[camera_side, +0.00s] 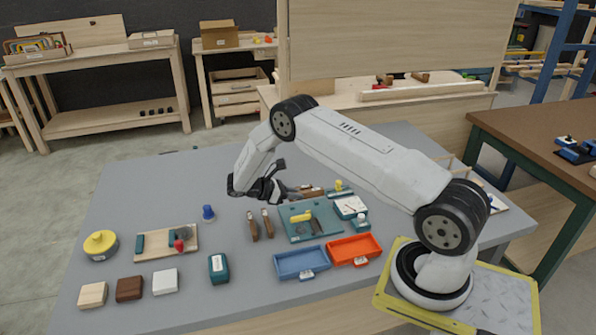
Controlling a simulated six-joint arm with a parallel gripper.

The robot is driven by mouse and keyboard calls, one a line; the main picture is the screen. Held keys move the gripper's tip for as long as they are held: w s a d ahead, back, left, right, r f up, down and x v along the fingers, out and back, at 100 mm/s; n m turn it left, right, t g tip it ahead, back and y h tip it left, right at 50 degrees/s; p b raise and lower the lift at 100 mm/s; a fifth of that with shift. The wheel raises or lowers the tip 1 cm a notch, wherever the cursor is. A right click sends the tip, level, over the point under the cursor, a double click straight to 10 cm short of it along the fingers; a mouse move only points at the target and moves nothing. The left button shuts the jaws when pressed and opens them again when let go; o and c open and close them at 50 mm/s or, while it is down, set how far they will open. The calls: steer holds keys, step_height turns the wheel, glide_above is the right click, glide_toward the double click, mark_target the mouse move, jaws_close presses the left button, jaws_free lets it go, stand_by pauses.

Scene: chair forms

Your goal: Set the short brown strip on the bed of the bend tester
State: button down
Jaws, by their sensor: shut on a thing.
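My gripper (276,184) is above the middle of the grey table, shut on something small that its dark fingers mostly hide. A brown piece (312,192) shows just right of the fingertips; I cannot tell whether it is the short brown strip in the jaws or a thing lying behind. A teal plate (296,233) with a yellow part and a dark part lies below and right of my gripper. A wooden base (153,254) with teal blocks and a red knob stands at the left. I cannot tell for certain which of these is the bend tester.
Two brown-handled pieces (260,224) lie left of the teal plate. A blue tray (302,263) and an orange tray (354,250) are at the front. A blue peg (208,213), a yellow round thing (101,243) and several small blocks are at the left.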

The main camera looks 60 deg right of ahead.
mark_target(295, 213)
steer(key=shift+f, duration=1.9)
steer(key=shift+f, duration=0.55)
steer(key=shift+c, duration=0.3)
jaws_free()
steer(key=shift+r, duration=3)
steer(key=shift+a, duration=0.1)
